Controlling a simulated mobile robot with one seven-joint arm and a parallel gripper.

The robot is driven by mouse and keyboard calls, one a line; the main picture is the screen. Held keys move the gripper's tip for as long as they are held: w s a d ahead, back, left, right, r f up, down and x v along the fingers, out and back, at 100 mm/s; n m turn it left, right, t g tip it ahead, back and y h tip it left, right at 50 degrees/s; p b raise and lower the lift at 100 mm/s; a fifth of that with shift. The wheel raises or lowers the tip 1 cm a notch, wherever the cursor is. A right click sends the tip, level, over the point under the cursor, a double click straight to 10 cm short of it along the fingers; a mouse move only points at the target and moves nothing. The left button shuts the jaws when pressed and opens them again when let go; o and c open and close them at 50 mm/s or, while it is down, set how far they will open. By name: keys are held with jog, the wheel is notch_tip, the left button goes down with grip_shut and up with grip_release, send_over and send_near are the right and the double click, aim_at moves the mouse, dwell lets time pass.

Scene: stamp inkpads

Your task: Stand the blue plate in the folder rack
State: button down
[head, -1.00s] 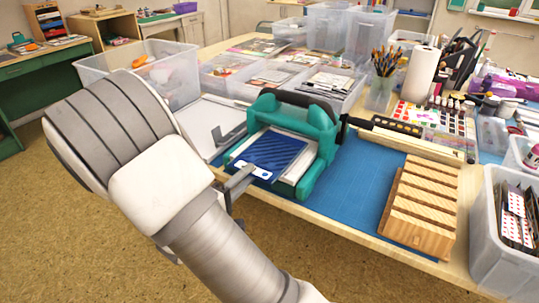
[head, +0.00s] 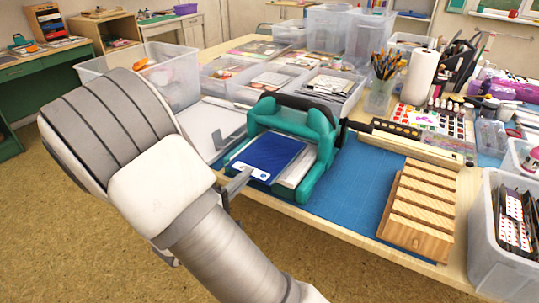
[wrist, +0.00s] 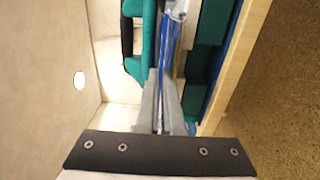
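The blue plate (head: 272,157) lies nearly flat on the bed of a teal hand press (head: 312,165), with a white strip at its front edge. It shows edge-on in the wrist view (wrist: 165,55). My gripper (head: 243,178) is at the plate's front left edge. In the wrist view its two fingers (wrist: 161,85) are close together on either side of the thin plate edge. The folder rack appears to be the slotted wooden block (head: 420,212) to the right on the blue mat. Its slots look empty.
A blue mat (head: 345,185) lies between press and wooden block. A paper trimmer (head: 415,140) is behind it. A clear bin (head: 505,235) stands at the right. Clear trays and a paint set (head: 435,125) fill the back. The press frame rises close behind the plate.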

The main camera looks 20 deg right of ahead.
jog(key=shift+s+a+r, duration=0.15)
jog(key=shift+a+r, duration=0.05)
jog(key=shift+r, duration=0.2)
jog(key=s+a+r+p, duration=0.1)
jog(key=s+a+r, duration=0.2)
jog(key=s+a, duration=0.2)
jog(key=s+a+r+p, duration=0.2)
jog(key=s+a+r, duration=0.2)
jog(key=a, duration=0.7)
jog(key=s, duration=0.2)
jog(key=shift+s+a+p, duration=0.15)
jog(key=shift+s+p, duration=0.15)
dwell(0.3)
